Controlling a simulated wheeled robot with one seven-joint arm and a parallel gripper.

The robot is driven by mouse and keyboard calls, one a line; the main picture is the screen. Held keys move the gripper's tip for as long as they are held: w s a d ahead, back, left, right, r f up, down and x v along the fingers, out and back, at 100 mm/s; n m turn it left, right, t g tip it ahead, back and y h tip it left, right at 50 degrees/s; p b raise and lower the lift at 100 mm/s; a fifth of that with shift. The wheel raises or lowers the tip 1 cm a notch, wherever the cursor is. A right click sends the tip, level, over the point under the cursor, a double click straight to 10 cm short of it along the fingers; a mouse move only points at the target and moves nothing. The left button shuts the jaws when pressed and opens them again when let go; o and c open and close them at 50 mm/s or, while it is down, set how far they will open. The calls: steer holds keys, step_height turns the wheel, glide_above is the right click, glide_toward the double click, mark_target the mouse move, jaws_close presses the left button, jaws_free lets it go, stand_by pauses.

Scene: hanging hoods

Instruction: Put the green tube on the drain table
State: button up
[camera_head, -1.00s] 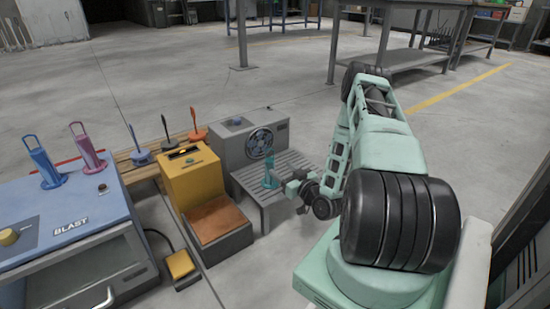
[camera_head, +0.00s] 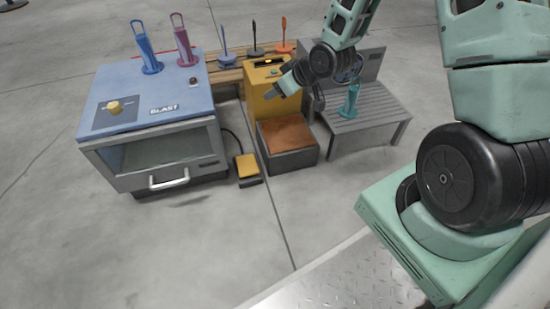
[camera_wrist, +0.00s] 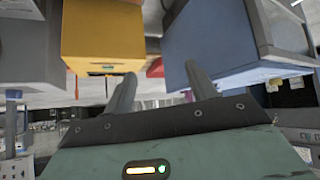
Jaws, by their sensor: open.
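The green tube (camera_head: 350,101), teal with a handle on top, stands upright on the grey slatted drain table (camera_head: 385,112). My gripper (camera_head: 269,96) is to the left of it, apart from it, over the front of the yellow box. In the wrist view my gripper (camera_wrist: 160,84) has its two fingers spread with nothing between them. The tube does not show in the wrist view.
The blue BLAST cabinet (camera_head: 185,90) carries a blue tube (camera_head: 147,50) and a pink tube (camera_head: 184,46). The yellow box (camera_head: 262,88) has a brown-topped block (camera_head: 286,133) before it. A yellow pedal (camera_head: 246,166) lies on the floor. Front floor is clear.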

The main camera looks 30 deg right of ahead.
steer(key=s+a+r+n+g, duration=0.1)
steer(key=s+a+r+g, duration=0.35)
steer(key=a, duration=0.65)
steer(key=s+a+r+g, duration=0.1)
steer(key=s+a+r, duration=0.1)
steer(key=s, duration=0.6)
steer(key=s+a+r+n+g+h, duration=0.1)
steer(key=s+a+r, duration=0.2)
steer(key=s, duration=0.6)
steer(key=s+a+r+n+g, duration=0.1)
steer(key=s+a+r+g, duration=0.1)
steer(key=s, duration=0.7)
steer(key=shift+s+a+r+h, duration=0.15)
steer(key=shift+a+r+h, duration=0.25)
steer(key=shift+a+r, duration=0.4)
steer(key=shift+d+r, duration=0.1)
step_height(320, 180, up, 52)
steer(key=p, duration=5.2)
steer(key=shift+r, duration=0.15)
